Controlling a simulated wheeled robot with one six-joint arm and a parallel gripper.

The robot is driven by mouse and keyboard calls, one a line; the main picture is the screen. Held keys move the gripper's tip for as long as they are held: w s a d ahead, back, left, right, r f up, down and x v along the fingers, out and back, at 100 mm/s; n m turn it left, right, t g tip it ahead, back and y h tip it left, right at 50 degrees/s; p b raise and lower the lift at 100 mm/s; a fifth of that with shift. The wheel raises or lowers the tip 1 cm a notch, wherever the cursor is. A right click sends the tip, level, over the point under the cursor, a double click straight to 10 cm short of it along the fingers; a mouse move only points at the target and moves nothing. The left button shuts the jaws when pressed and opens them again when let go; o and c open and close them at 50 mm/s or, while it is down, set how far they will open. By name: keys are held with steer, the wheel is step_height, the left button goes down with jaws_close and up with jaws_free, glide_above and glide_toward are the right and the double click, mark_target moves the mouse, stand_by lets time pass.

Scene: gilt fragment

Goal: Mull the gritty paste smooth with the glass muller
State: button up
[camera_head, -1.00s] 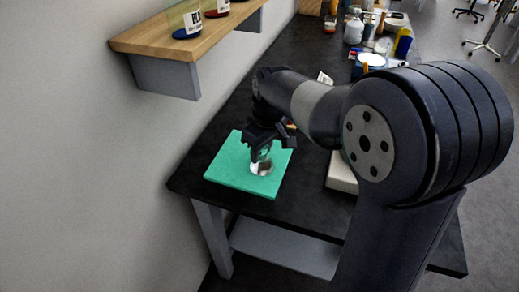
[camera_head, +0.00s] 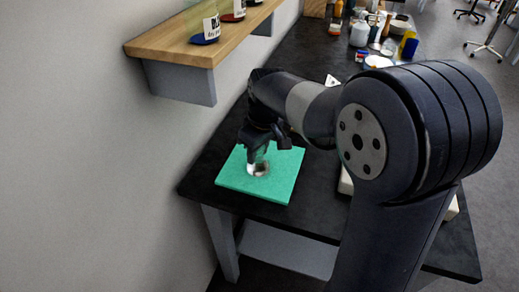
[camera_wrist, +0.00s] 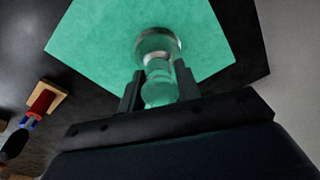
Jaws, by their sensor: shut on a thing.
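The glass muller (camera_head: 258,168) stands on the green slab (camera_head: 285,180) near its middle in the head view. In the wrist view the clear muller (camera_wrist: 157,45) shows its round foot over the green slab (camera_wrist: 100,30) and its handle between the fingers. My gripper (camera_head: 260,145) is shut on the muller's handle; it also shows in the wrist view (camera_wrist: 160,88). I cannot tell whether the foot touches the slab. I cannot make out the paste.
A wooden wall shelf (camera_head: 175,47) with labelled jars (camera_head: 207,27) juts out at the upper left. Bottles and jars (camera_head: 375,35) crowd the far end of the black table (camera_head: 310,185). A red-handled tool (camera_wrist: 42,101) on a wooden block shows at the left of the wrist view.

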steer(key=shift+w+a, duration=0.1)
steer(key=shift+a, duration=0.3)
step_height(320, 180, up, 5)
steer(key=p, duration=0.3)
steer(key=shift+w+a+f+p, duration=0.1)
steer(key=shift+a+p, duration=0.05)
steer(key=shift+p, duration=0.15)
step_height(320, 180, up, 4)
steer(key=p, duration=0.3)
steer(key=shift+f, duration=0.25)
